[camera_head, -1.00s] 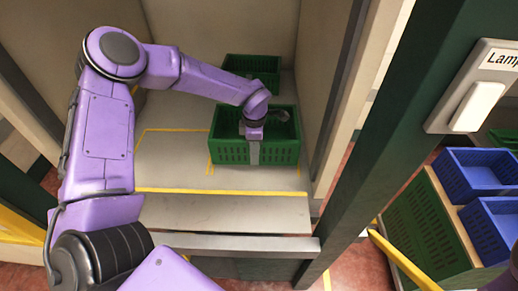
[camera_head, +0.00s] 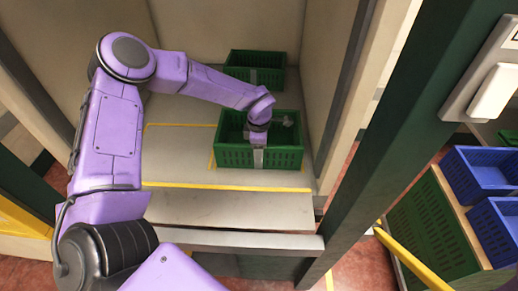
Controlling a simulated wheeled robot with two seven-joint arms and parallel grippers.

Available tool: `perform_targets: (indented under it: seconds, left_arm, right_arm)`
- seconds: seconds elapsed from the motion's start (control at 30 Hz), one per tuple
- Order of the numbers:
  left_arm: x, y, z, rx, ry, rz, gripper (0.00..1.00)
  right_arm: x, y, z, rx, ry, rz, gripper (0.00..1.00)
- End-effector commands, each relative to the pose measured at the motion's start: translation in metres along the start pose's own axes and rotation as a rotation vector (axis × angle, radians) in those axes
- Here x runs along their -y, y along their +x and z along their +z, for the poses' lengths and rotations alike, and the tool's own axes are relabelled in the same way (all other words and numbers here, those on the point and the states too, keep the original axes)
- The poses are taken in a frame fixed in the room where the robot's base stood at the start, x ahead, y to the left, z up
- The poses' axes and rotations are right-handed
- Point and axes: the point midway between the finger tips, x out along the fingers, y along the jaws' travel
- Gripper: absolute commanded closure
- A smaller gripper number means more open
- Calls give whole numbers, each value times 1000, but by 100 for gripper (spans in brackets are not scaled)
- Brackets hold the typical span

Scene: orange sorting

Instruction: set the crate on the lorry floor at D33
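A green slatted crate (camera_head: 233,157) is in the lorry bay, close behind the yellow line near the front edge of the pale lorry floor (camera_head: 180,160). It looks level; whether its base touches the floor is hard to tell. My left gripper (camera_head: 258,156) is at the middle of its near wall, with one grey finger down the outside. It appears shut on that wall; the inner finger is hidden. A small grey shape shows inside the crate at the right, unclear. Yellow outlines mark the floor, but no D33 label is readable. My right gripper is out of view.
Another green crate (camera_head: 240,61) stands behind, against the back wall. A lorry side wall (camera_head: 335,90) is close on the right. Floor left of the crate is clear. Outside are a dark green post (camera_head: 385,150) and blue crates (camera_head: 480,172) on a stand.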

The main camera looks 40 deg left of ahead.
Motion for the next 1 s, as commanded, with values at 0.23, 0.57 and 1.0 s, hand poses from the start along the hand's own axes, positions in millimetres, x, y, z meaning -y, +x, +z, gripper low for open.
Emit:
perform_targets:
  seconds: [0.23,0.57,1.0]
  left_arm:
    - [-1,-19,0,1,-2,2,49]
    - [0,-92,0,1,-1,2,49]
    - [0,-107,0,0,0,0,49]
  right_arm:
    - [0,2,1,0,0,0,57]
    - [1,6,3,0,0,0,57]
    - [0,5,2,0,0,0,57]
